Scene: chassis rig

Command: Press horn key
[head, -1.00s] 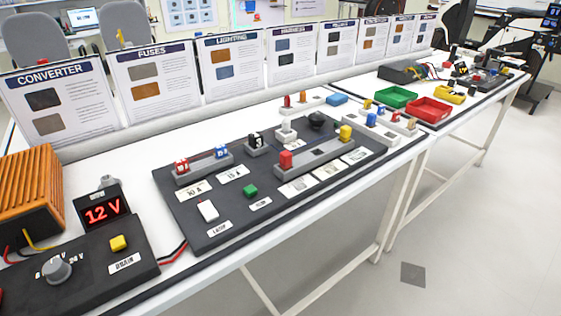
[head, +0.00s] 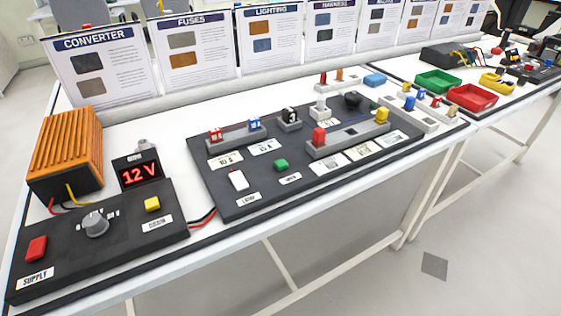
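A small green key (head: 281,165) stands up from the black panel (head: 225,190) in the middle of the bench. A small white label (head: 290,179) lies just in front of it; its text is too small to read surely, so I cannot confirm this is the horn key. A white rocker key (head: 238,180) with its own label sits to its left. A black round part (head: 353,100), possibly the horn, stands at the panel's back right. Neither of my grippers shows.
Left stand a supply box (head: 120,255) with a knob, red key and yellow key, a 12 V display (head: 139,173) and an orange finned converter (head: 66,150). Fuse holders and a grey block with red and yellow posts (head: 348,138) flank the green key. Space above it looks clear.

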